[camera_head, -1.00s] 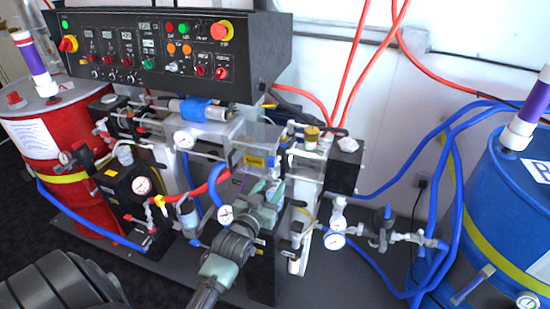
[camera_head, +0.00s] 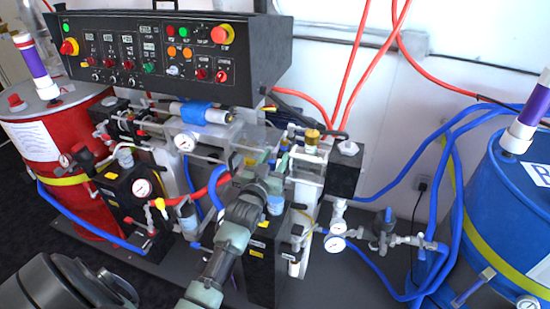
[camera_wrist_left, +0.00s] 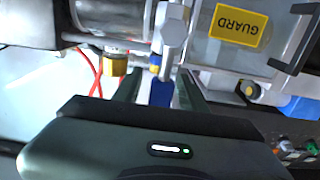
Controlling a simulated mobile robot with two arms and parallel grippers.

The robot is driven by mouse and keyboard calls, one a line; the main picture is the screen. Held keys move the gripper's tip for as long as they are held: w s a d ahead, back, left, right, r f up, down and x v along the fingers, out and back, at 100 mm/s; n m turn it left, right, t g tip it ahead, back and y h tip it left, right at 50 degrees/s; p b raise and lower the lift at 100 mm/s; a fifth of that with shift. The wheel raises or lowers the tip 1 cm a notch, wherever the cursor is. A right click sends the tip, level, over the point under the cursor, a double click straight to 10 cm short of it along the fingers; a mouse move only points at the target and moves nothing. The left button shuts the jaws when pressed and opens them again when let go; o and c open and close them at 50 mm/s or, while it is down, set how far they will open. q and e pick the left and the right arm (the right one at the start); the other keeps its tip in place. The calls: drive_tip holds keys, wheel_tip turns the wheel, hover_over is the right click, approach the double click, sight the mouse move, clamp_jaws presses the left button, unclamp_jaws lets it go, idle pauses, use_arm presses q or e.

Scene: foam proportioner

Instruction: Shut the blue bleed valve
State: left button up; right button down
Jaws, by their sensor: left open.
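The blue bleed valve's handle (camera_wrist_left: 161,93) shows in the left wrist view as a dark blue lever hanging below a silver fitting (camera_wrist_left: 173,30). My left gripper (camera_wrist_left: 160,90) is open, with one finger on each side of the blue handle. I cannot tell whether either finger touches it. The handle's lower end is hidden behind the gripper body. In the head view my left gripper (camera_head: 264,160) reaches in among the fittings at the middle of the machine, and I cannot make out the valve clearly there.
A clear guard (camera_wrist_left: 234,28) with a yellow label sits close beside the fingers. A brass fitting (camera_wrist_left: 117,64) is on the other side. The black control panel (camera_head: 170,52) overhangs behind. A red drum (camera_head: 40,135) and a blue drum (camera_head: 510,185) flank the machine, with hoses around.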

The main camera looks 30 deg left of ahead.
use_arm(q)
clamp_jaws()
idle(1.4)
